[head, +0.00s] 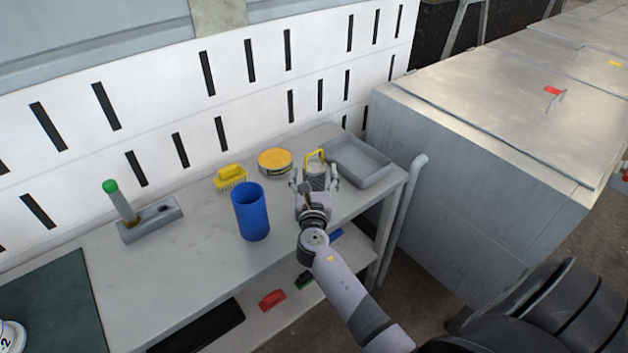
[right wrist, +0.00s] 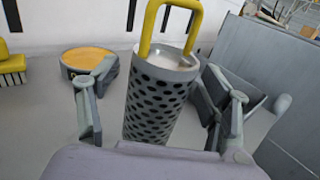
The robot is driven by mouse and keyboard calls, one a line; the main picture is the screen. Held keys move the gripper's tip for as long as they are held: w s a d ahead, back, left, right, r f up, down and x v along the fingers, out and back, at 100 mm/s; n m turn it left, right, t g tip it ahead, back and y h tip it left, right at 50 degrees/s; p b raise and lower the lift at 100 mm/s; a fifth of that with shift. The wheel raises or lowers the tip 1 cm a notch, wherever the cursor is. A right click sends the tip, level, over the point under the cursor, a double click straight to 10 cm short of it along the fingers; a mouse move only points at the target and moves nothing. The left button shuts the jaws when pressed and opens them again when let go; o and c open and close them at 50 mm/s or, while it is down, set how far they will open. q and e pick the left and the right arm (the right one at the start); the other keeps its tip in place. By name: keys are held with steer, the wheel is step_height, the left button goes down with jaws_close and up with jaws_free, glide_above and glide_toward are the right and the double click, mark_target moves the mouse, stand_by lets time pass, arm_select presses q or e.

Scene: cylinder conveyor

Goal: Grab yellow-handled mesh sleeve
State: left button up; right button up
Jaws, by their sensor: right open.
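The mesh sleeve is a grey perforated cylinder with a yellow loop handle on top. It stands upright on the grey table in the head view (head: 316,178), left of the tray. It also shows large in the right wrist view (right wrist: 157,98). My right gripper (head: 314,182) is open, with one finger on each side of the sleeve. In the right wrist view there are gaps between the fingers and the sleeve, wider on the left. The sleeve's base is hidden behind my gripper. My left gripper is not in view.
A grey tray (head: 386,178) stands just right of the sleeve. A yellow-topped round tin (head: 275,161), yellow brush (head: 230,177) and blue cup (head: 250,212) stand to the left. A green-topped tool (head: 120,202) sits in a grey holder farther left. The white slotted wall (head: 268,85) rises behind.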

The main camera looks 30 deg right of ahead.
steer(key=shift+w+d, duration=0.4)
steer(key=shift+w, duration=0.1)
steer(key=shift+c, duration=0.6)
steer(key=c, duration=1.3)
steer(key=shift+c, duration=0.5)
steer(key=shift+r, duration=0.15)
